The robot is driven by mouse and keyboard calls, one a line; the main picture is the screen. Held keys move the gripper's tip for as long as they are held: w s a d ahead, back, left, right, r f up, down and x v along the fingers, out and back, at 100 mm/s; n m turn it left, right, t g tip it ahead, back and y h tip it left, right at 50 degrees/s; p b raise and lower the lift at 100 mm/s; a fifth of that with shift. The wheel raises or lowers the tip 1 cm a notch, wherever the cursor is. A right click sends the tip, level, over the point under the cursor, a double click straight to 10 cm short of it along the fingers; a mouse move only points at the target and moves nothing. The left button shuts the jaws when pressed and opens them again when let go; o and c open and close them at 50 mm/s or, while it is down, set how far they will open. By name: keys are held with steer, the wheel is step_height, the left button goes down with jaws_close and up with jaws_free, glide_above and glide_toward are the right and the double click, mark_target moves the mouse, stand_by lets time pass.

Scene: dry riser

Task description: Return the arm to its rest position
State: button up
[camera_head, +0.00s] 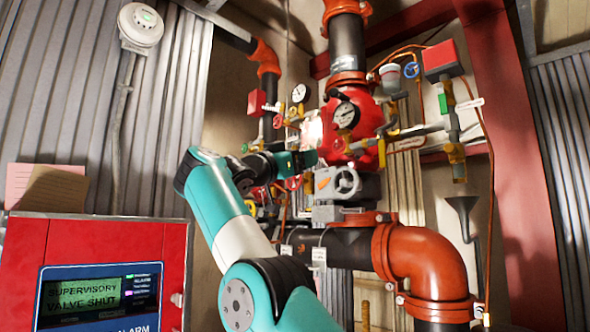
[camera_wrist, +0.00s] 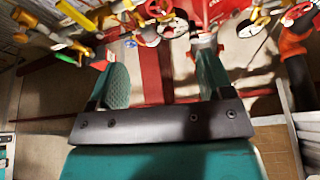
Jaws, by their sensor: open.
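My teal and white arm reaches up and forward from the bottom of the head view. Its gripper (camera_head: 300,160) is in front of the red valve body (camera_head: 352,118), partly hidden by the wrist. In the wrist view my gripper (camera_wrist: 163,72) has its two teal fingers wide apart, with nothing between them. Red valve parts and gauges show beyond the fingers, near the top of that view. Whether a fingertip touches any of them I cannot tell.
Orange pipe elbow (camera_head: 425,262) is lower right. A red alarm panel (camera_head: 95,262), its screen reading "SUPERVISORY VALVE SHUT", is lower left. A red steel column (camera_head: 515,150) stands right. Small gauges and pipes crowd the gripper.

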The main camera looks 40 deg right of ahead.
steer(key=shift+a+f, duration=0.2)
steer(key=shift+a, duration=0.35)
